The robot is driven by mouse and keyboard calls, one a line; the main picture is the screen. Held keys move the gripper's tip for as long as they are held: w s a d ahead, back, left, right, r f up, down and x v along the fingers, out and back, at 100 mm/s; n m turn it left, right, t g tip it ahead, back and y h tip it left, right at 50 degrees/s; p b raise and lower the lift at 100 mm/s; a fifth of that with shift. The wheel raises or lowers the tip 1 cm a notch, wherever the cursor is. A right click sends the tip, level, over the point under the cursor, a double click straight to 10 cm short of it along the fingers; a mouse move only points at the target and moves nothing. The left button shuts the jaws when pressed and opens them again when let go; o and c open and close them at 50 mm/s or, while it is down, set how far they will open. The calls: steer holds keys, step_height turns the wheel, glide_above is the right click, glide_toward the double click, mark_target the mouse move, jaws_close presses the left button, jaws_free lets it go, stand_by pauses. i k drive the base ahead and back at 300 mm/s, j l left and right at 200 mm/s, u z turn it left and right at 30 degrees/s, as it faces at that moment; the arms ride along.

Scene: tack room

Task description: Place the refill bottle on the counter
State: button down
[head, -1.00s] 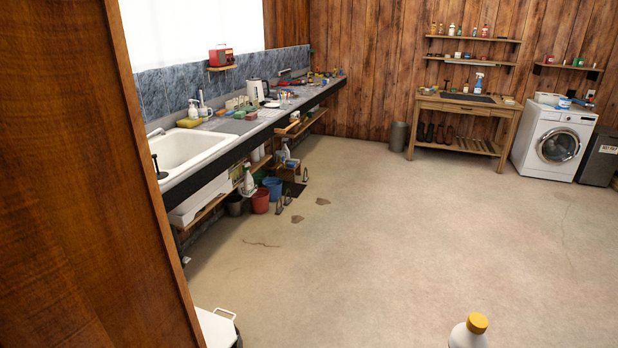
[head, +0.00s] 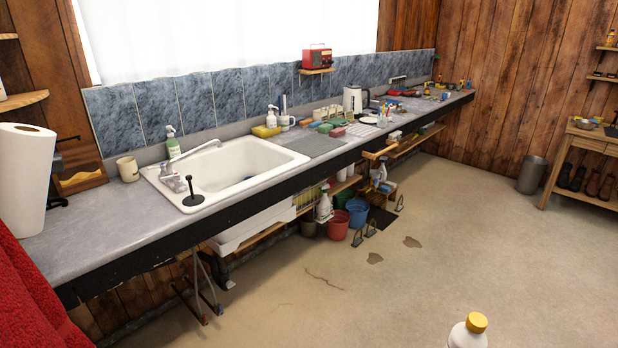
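The refill bottle (head: 468,334), white with a yellow cap, shows upright at the bottom edge of the head view. Only its cap and shoulder are in frame, and what holds or bears it is out of view. The bottle looks close to me, in front of the floor. My gripper is not in view. The grey counter (head: 85,233) runs along the wall from the near left to the far corner, with a white sink (head: 225,172) set into it.
The counter has bare room left of the sink, near a paper towel roll (head: 22,180) and beige mug (head: 128,168). Right of the sink stand brushes, a kettle (head: 355,98) and tools. A red cloth (head: 30,300) hangs at the near left. Buckets stand under the counter; open floor lies right.

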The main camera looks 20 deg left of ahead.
mark_target(75, 239)
steer(key=i+j+u, duration=0.15)
steer(key=i+u, duration=0.6)
steer(key=i, duration=0.15)
steer(key=i+l+u, duration=0.15)
steer(key=i+u, duration=0.35)
steer(key=u, duration=0.3)
steer(key=i+l+u, duration=0.1)
steer(key=u, duration=0.3)
steer(key=i+l+u, duration=0.1)
steer(key=u, duration=0.35)
steer(key=i+u, duration=0.1)
steer(key=u, duration=0.35)
steer(key=l+u, duration=0.1)
steer(key=u, duration=0.35)
steer(key=i+l+u, duration=0.1)
steer(key=u, duration=0.35)
steer(key=l+u, duration=0.1)
steer(key=u, duration=0.35)
steer(key=i, duration=0.05)
